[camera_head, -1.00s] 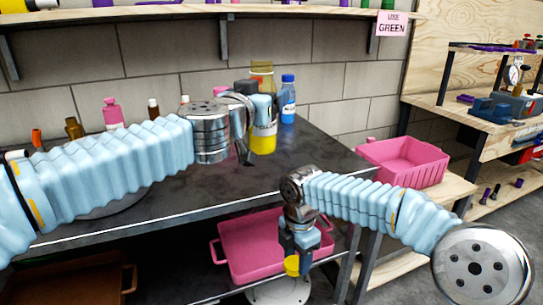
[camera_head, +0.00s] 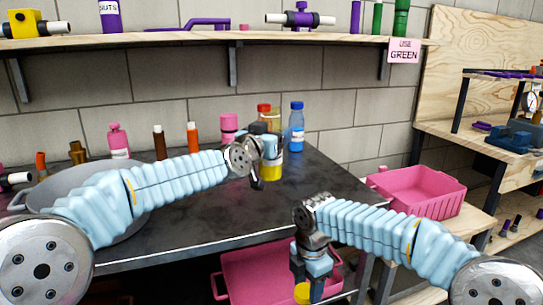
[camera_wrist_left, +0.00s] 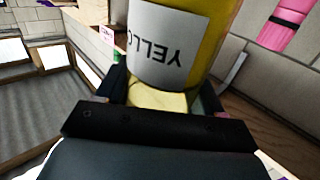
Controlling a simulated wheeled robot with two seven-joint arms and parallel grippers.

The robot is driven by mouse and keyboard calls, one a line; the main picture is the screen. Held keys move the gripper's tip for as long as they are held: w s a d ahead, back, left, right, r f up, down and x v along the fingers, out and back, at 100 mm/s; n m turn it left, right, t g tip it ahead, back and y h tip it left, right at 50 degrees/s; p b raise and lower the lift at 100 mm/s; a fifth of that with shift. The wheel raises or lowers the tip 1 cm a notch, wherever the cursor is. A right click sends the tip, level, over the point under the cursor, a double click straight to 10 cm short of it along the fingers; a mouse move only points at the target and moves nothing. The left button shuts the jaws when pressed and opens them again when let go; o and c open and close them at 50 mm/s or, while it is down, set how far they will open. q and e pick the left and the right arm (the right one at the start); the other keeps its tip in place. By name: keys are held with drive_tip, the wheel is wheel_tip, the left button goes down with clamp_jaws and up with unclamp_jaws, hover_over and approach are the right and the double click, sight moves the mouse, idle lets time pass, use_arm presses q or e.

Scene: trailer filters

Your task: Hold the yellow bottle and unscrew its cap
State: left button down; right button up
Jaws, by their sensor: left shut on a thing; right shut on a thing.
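The yellow bottle (camera_head: 271,172) is upright at the back of the dark table, and no yellow cap shows on it. My left gripper (camera_head: 266,158) is shut around it. The left wrist view shows its white label (camera_wrist_left: 160,50) upside down and close between the fingers. Whether its base touches the table is hard to tell. My right gripper (camera_head: 310,282) points down past the table's front edge, shut on the small yellow cap (camera_head: 302,293). A pink bin (camera_head: 238,265) shows low beside and behind it.
A blue bottle (camera_head: 296,130) stands right of the yellow bottle. A red-capped bottle is close behind it. A pink bottle (camera_head: 119,142) and brown bottles stand along the wall. A grey pan (camera_head: 62,182) is at left. Another pink bin (camera_head: 437,207) is at right.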

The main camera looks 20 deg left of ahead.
drive_tip(key=shift+f+b, duration=0.4)
drive_tip(key=shift+f, duration=0.1)
use_arm(q)
drive_tip(key=w+a+f, duration=0.1)
drive_tip(key=w+f, duration=0.2)
drive_tip(key=f, duration=0.4)
drive_tip(key=shift+a, duration=0.15)
use_arm(e)
drive_tip(key=shift+f, duration=0.15)
use_arm(q)
drive_tip(key=shift+w, duration=0.1)
use_arm(e)
drive_tip(key=shift+f, duration=0.1)
use_arm(q)
drive_tip(key=shift+f+b, duration=0.2)
drive_tip(key=shift+b, duration=0.25)
use_arm(e)
drive_tip(key=shift+f, duration=0.15)
use_arm(q)
drive_tip(key=shift+c, duration=0.7)
unclamp_jaws()
